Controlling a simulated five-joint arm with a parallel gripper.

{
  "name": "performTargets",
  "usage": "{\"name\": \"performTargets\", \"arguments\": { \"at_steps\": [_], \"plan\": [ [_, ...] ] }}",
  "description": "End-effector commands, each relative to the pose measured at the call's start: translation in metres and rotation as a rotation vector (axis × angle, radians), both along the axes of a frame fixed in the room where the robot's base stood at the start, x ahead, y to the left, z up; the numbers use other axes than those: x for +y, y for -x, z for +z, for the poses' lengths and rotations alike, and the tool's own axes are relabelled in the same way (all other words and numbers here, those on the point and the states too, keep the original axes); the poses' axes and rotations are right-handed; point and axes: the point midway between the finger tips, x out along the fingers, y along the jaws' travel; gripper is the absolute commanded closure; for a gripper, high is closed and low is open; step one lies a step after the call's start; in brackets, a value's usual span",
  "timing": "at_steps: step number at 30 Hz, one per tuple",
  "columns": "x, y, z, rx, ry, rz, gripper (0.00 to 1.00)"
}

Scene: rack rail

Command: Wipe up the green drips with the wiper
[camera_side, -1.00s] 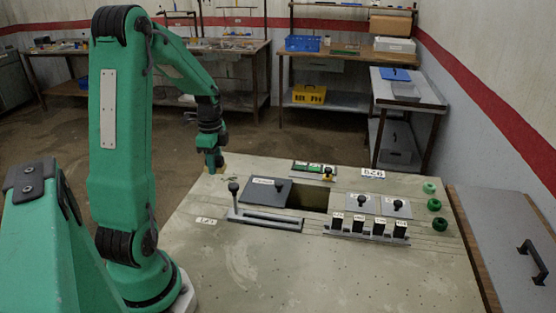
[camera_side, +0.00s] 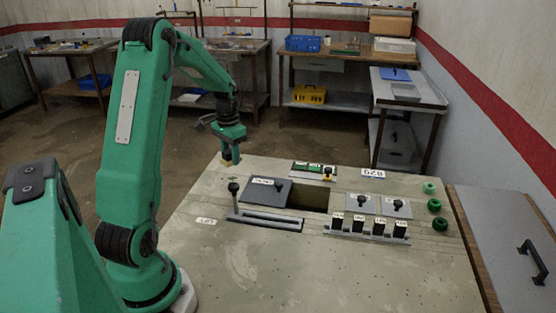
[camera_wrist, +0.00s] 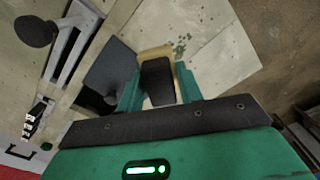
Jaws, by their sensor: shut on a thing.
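My gripper (camera_wrist: 158,88) is shut on the wiper, with one green finger on each side of its dark handle (camera_wrist: 157,76). The wiper's tan pad (camera_wrist: 155,52) sticks out past the fingertips. The green drips (camera_wrist: 181,45) are a cluster of small spots on the pale tabletop, just beyond and to the right of the pad in the wrist view. In the side view my gripper (camera_side: 231,143) is over the table's far left corner, with the yellowish pad (camera_side: 226,161) below it. I cannot tell whether the pad touches the table.
A dark grey lid (camera_side: 264,191) lies beside a dark opening (camera_side: 308,196). A slotted rail with a black knob (camera_side: 234,188) stands in front of them. Several black blocks (camera_side: 368,229) stand in a rack to the right. The front of the tabletop (camera_side: 320,275) is clear.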

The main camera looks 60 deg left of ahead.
Motion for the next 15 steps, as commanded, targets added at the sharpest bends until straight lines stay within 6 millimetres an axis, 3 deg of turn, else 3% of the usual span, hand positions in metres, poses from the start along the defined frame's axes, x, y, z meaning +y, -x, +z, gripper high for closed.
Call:
{"name": "performTargets", "arguments": {
  "at_steps": [15],
  "plan": [
    [0.011, -0.032, -0.009, 0.0, 0.0, 0.486, 0.83]
  ]
}}
